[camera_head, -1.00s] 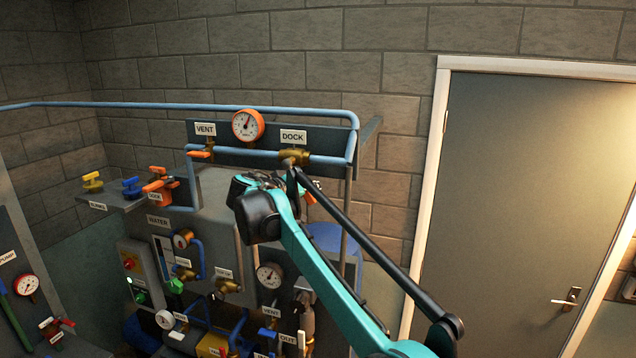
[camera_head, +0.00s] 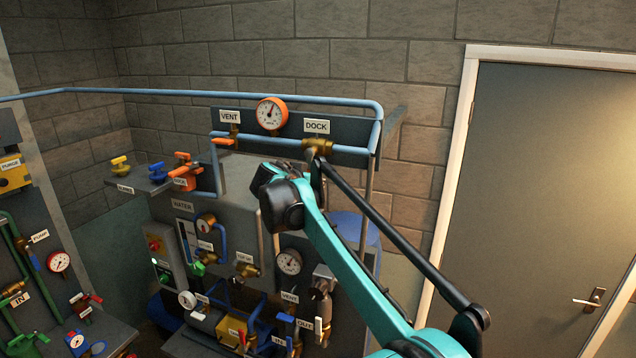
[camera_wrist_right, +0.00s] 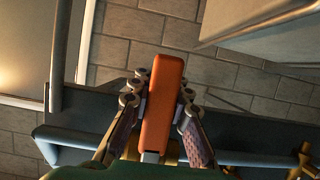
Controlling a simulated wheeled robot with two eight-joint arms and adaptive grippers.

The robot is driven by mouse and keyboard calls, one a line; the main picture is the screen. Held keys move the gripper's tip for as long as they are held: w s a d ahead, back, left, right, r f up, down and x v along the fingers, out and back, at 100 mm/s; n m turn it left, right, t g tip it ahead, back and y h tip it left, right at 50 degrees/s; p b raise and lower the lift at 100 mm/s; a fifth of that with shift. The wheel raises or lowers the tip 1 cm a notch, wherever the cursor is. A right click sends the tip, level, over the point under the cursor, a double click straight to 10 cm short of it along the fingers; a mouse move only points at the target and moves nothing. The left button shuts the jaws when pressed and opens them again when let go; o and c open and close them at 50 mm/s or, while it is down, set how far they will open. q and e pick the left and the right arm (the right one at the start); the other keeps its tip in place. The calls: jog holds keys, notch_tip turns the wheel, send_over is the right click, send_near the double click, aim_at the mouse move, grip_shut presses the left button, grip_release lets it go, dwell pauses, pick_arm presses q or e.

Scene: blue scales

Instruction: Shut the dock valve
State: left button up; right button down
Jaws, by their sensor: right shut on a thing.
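The dock valve (camera_head: 318,146) is a brass body on the light blue pipe, under the DOCK label (camera_head: 316,126). Its orange lever (camera_wrist_right: 165,105) fills the middle of the right wrist view and points across the blue pipe (camera_wrist_right: 255,159) there. My right gripper (camera_wrist_right: 160,93) is shut on this lever, with one finger on each side. In the head view my right arm comes up from the lower right, and its black and teal wrist hides the lever and the fingers. My left gripper is in neither view.
The vent valve's orange lever (camera_head: 223,142) and a round orange gauge (camera_head: 271,113) sit left of the dock valve on the same panel. Below stands a board with several valves, gauges and labels. A grey door (camera_head: 545,200) is at the right.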

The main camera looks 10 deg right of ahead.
jog(key=shift+f, duration=0.1)
dwell(0.3)
jog(key=c, duration=1.4)
grip_release()
jog(key=shift+w+a, duration=0.1)
jog(key=shift+o, duration=0.2)
jog(key=v, duration=1.2)
